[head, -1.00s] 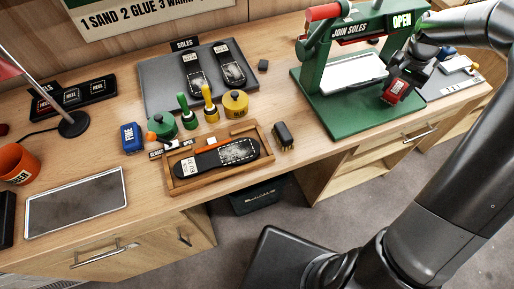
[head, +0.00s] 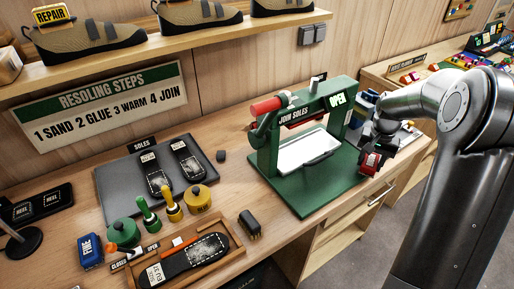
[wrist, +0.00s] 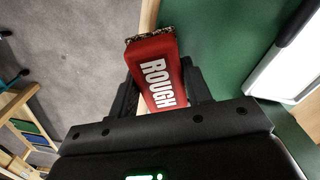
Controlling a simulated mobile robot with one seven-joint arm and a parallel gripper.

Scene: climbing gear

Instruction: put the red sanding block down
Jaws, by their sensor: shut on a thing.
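The red sanding block (wrist: 157,72), marked ROUGH, is held between the two fingers of my gripper (wrist: 160,88) in the wrist view. In the head view the red block (head: 370,164) shows at the front right of the green press base. My gripper (head: 374,150) is shut on it there. In the wrist view the block's far end reaches past the fingertips, over the table's edge strip and the green base. I cannot tell whether the block touches the base.
The green press (head: 300,190) labelled JOIN SOLES stands beside my gripper, with a white plate (head: 305,149) inside. A blue block (head: 91,250) lies at the front left near the wooden tray (head: 233,255). Bare tabletop (head: 236,177) lies between the grey mat and the press.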

